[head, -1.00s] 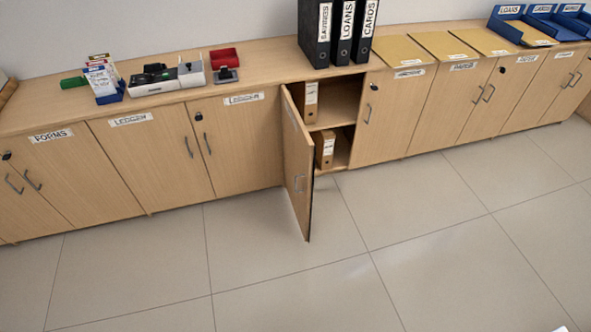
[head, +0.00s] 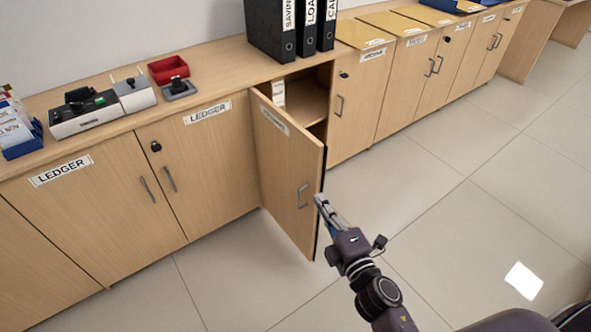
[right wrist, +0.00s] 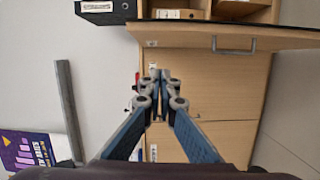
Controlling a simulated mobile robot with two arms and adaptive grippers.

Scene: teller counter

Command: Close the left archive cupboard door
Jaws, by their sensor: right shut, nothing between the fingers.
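The left archive cupboard door (head: 283,172) stands open, swung out from its left-side hinge into the room, with a grey handle (head: 302,196) near its free edge. The open cupboard compartment (head: 300,98) behind it shows a shelf and a binder. My right gripper (head: 318,200) is at the free edge of the door, close to the handle; I cannot tell whether it touches. In the right wrist view its shut, empty fingertips (right wrist: 159,78) are below the door (right wrist: 190,37) and its handle (right wrist: 234,45). My left gripper is not in view.
The closed right archive door (head: 350,105) is beside the opening. Black binders (head: 283,30) stand on the counter above. Closed ledger doors (head: 205,160) are at the left. A purple poster (right wrist: 27,150) shows in the right wrist view.

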